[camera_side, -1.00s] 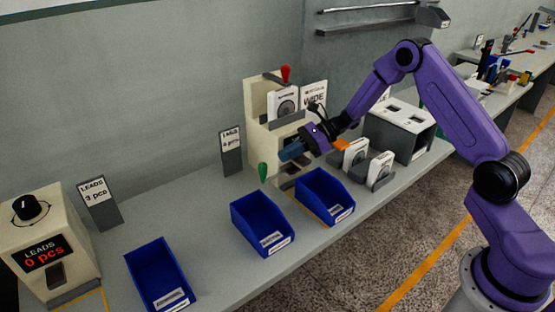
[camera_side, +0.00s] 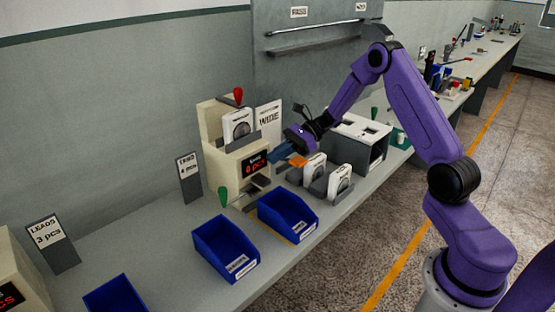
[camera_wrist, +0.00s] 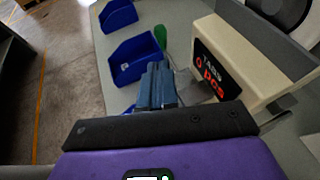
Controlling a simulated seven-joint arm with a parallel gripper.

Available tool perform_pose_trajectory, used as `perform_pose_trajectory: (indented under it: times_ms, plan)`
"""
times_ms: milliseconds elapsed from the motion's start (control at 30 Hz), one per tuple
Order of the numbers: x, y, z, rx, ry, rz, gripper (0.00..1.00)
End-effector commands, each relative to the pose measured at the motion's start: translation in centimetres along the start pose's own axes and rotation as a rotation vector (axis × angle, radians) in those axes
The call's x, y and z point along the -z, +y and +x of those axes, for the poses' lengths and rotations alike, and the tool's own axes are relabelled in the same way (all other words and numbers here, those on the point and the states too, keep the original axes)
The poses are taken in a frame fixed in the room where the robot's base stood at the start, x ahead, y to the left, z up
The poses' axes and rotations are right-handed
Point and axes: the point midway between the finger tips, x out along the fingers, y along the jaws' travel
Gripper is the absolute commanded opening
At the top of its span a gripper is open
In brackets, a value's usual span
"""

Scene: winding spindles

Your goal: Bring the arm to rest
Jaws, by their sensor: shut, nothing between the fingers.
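My purple arm reaches in from the right in the side view. My gripper (camera_side: 272,157), with blue fingers, is shut and empty. It hangs above the bench, in front of the cream machine (camera_side: 238,160) with the red "0 pcs" display. In the wrist view my gripper (camera_wrist: 158,70) shows with its fingers together, left of the machine's display (camera_wrist: 210,68). Nothing is between the fingers.
Blue bins (camera_side: 226,250) and (camera_side: 288,215) stand along the bench front. White boxed items (camera_side: 315,168) in grey holders and a grey box with openings (camera_side: 357,142) stand right of my gripper. A green-handled lever (camera_side: 222,196) rises near the bins.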

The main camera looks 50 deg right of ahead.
Motion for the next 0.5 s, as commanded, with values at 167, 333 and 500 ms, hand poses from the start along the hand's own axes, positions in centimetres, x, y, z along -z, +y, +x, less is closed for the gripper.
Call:
perform_pose_trajectory:
  times_ms: [167,333,500]
  plan:
    - [-1.6,2.7,1.7,-0.099,0.044,-0.096,0.00]
    - [-4.4,10.1,4.7,-0.349,0.145,-0.361,0.00]
    - [-6.0,18.2,5.6,-0.621,0.230,-0.682,0.00]
